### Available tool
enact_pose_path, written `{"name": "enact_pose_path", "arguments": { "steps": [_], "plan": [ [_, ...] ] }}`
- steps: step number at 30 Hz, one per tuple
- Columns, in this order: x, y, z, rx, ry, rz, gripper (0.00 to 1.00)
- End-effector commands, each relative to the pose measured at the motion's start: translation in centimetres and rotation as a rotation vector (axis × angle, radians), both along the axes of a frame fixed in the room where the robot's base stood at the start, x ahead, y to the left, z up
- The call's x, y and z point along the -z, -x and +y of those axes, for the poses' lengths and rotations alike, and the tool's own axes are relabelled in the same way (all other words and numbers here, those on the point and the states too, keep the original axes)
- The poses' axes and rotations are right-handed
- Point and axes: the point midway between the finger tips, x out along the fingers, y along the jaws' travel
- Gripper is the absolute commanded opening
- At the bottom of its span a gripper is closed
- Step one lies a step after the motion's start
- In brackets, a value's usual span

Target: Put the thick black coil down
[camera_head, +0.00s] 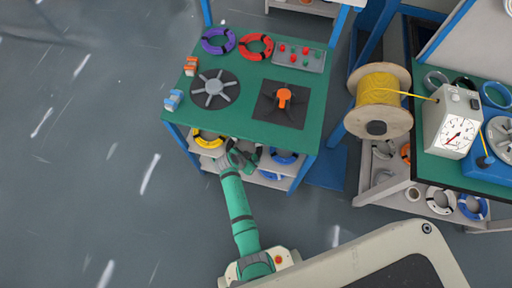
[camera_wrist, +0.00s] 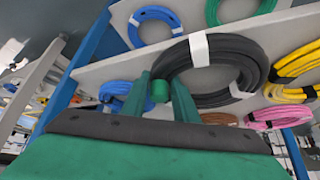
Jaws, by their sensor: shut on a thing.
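The thick black coil (camera_wrist: 241,48), bound with white tape, fills the upper middle of the wrist view. My gripper (camera_wrist: 162,84) is shut on its left edge, with one green finger on each side. The coil is at a grey shelf board (camera_wrist: 112,73); I cannot tell whether it touches the board. In the head view my gripper (camera_head: 236,156) is at the front of the green-topped bench (camera_head: 240,118), by its lower shelves. The coil is hard to make out there.
On the shelves in the wrist view are a blue coil (camera_wrist: 153,14), a green coil (camera_wrist: 213,12), several yellow coils (camera_wrist: 285,92) and a pink coil (camera_wrist: 283,113). A blue post (camera_wrist: 88,60) stands at left. A yellow cable spool (camera_head: 380,90) is to the bench's right.

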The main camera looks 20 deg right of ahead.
Motion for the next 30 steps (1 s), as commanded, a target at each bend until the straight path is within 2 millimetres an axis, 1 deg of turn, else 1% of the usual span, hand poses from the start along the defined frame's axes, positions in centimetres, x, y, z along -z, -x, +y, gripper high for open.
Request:
{"name": "enact_pose_path", "arguments": {
  "steps": [1,2,10,15,17,18,21,28,29,30],
  "plan": [
    [-0.2,-0.8,-0.6,0.000,0.002,-0.003,0.00],
    [-0.1,-1.2,-0.8,-0.001,0.002,-0.002,0.00],
    [-0.1,-2.9,-1.9,0.000,0.001,-0.003,0.00],
    [-0.2,-5.1,-3.4,-0.001,0.002,-0.003,0.00],
    [-0.1,-5.7,-3.8,-0.001,0.001,-0.002,0.00],
    [0.6,-5.4,-3.6,-0.001,0.000,0.000,0.00],
    [1.3,-5.4,-3.6,-0.001,0.000,0.000,0.00],
    [1.5,-5.3,-3.5,-0.001,0.000,0.000,0.00],
    [1.6,-5.2,-3.5,-0.002,0.000,0.001,0.31],
    [1.6,-5.2,-3.5,-0.002,0.000,0.001,0.41]
  ]
}}
